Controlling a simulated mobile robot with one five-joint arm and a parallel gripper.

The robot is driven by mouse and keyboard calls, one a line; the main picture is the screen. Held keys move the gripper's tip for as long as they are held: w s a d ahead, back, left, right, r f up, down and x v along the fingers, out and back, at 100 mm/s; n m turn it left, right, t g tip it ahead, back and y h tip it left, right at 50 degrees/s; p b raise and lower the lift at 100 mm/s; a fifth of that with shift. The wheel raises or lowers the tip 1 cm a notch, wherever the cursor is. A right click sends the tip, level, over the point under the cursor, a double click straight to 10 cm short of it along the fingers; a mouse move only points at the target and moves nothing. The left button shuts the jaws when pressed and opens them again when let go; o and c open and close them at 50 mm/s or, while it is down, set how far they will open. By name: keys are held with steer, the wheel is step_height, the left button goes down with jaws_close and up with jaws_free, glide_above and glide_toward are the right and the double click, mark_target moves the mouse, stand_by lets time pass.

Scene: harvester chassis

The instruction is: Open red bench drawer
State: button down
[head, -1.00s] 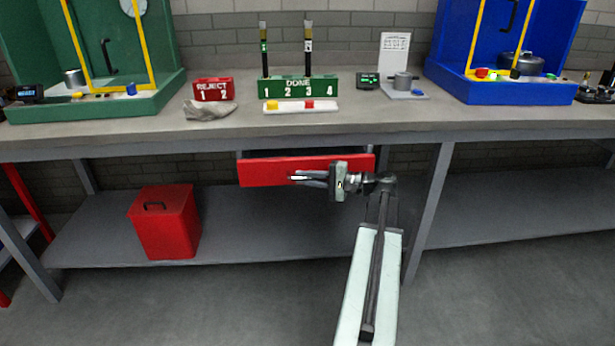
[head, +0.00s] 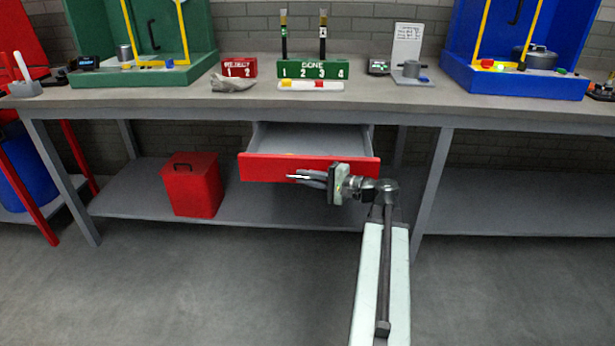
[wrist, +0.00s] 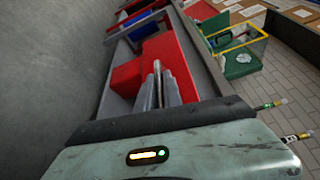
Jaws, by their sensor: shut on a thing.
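The red bench drawer (head: 262,168) hangs under the grey workbench and stands well out from it. Its grey inside (head: 310,140) shows, with a small yellow bit at the front edge. My gripper (head: 297,177) is at the middle of the red front, shut on the drawer's handle, which the fingers mostly hide. In the wrist view the gripper fingers (wrist: 158,85) lie together against the red drawer front (wrist: 175,55).
A red box (head: 192,185) stands on the lower shelf to the left. The floor in front is clear.

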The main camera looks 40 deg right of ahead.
steer(key=shift+s, duration=0.1)
steer(key=c, duration=1.5)
jaws_free()
steer(key=v, duration=0.7)
steer(key=shift+s+d+p, duration=0.15)
steer(key=shift+s+p, duration=0.15)
